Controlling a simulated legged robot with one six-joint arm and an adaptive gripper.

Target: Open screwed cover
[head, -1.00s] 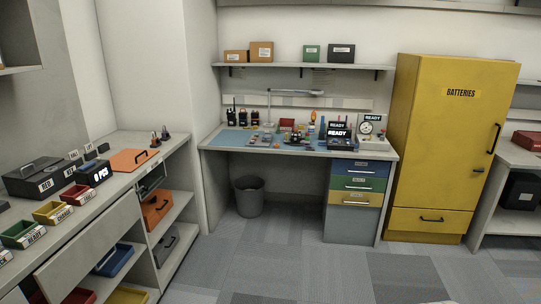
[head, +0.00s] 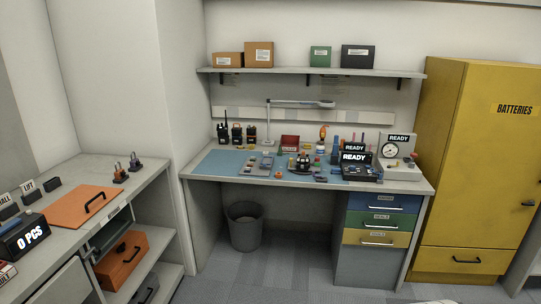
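Several handheld radios (head: 237,134) stand upright at the back left of the workbench (head: 200,176). Small parts and a device lie on its blue mat (head: 221,161), too small to tell apart. I cannot make out a screwed cover. A black unit with a "READY" display (head: 355,156) and a tester with a round dial (head: 396,149) stand at the right of the bench. My gripper is not in view.
A waste bin (head: 245,226) stands under the bench beside blue, green and yellow drawers (head: 376,221). A yellow "BATTERIES" cabinet (head: 466,180) is at right. A counter with an orange lid (head: 80,207) is at left. The floor (head: 270,270) ahead is clear.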

